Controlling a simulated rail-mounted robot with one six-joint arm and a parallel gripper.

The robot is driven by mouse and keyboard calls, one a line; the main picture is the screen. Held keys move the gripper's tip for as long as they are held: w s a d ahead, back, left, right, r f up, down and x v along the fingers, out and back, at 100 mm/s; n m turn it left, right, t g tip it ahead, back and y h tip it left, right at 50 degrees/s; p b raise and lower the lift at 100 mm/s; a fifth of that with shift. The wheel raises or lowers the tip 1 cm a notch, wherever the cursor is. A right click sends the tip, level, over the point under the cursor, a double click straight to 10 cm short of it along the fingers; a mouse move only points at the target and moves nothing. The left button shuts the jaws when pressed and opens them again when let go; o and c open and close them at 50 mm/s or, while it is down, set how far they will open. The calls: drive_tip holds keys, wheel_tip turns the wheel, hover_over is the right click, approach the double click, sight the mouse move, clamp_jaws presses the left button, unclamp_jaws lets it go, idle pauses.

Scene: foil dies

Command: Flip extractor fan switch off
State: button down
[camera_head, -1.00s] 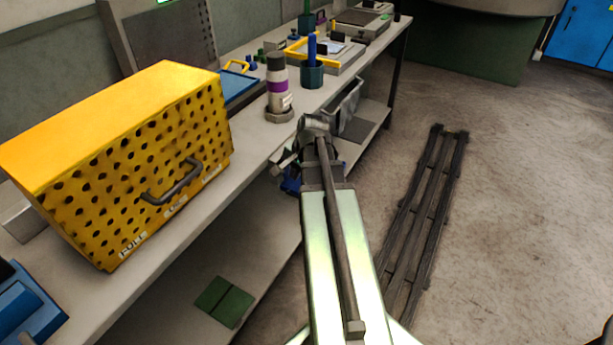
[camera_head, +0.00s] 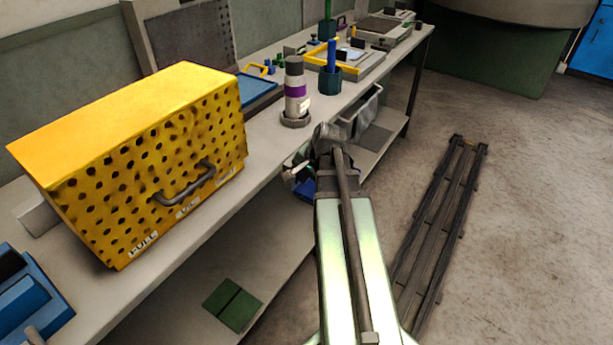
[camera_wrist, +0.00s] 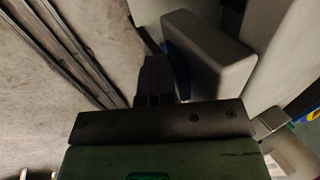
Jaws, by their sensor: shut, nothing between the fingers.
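I cannot pick out an extractor fan switch in either view. A yellow perforated box (camera_head: 150,165) with a grey handle (camera_head: 184,183) and small white labels on its front sits on the bench at the left of the head view. My gripper (camera_head: 300,172) is at the bench's front edge, right of the yellow box and below the bottle, partly hidden by my wrist. In the wrist view, the dark fingers (camera_wrist: 157,70) of my gripper are together, with nothing seen between them.
The long bench (camera_head: 262,150) bears a grey bottle with a purple band (camera_head: 295,92), a dark cup with a blue rod (camera_head: 330,76), trays and a blue item (camera_head: 25,295). A grey bin (camera_head: 362,112) hangs under its edge. Dark rails (camera_head: 440,225) lie on the open floor.

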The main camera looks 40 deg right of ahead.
drive_tip(key=shift+r+p, duration=0.45)
drive_tip(key=shift+r, duration=0.15)
drive_tip(key=s+f+p+v, duration=0.1)
drive_tip(key=s+p+v, duration=0.1)
drive_tip(key=p+v, duration=0.8)
drive_tip(key=v, duration=0.2)
drive_tip(key=shift+d+r, duration=0.25)
drive_tip(key=shift+d, duration=0.05)
